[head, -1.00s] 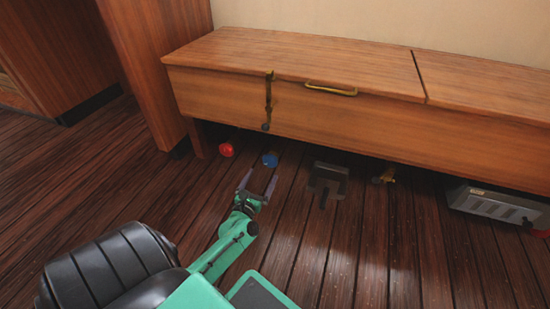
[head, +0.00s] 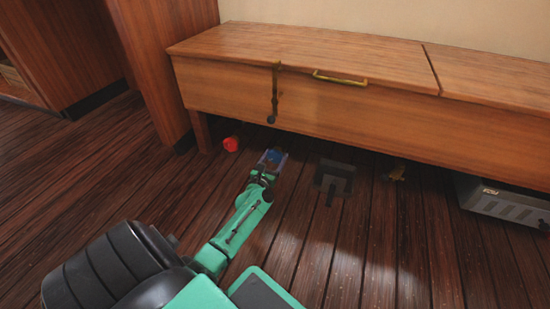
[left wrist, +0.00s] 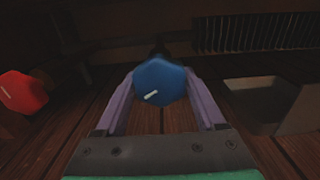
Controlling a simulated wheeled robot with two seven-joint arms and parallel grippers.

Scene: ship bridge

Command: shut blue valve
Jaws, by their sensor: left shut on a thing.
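The blue valve (left wrist: 160,84) is a blue knob with a pale mark on its face, low under the wooden bench. In the left wrist view it sits between the two fingertips. In the head view only part of the blue valve (head: 271,156) shows past my fingers. My left gripper (head: 272,160) reaches under the bench's front edge and is shut on the blue valve; it also fills the middle of the left wrist view (left wrist: 160,88). The pale mark slants up to the right. My right gripper is not in view.
A red valve (head: 231,144) is left of the blue one, also in the left wrist view (left wrist: 22,92). The wooden bench (head: 300,60) overhangs them.

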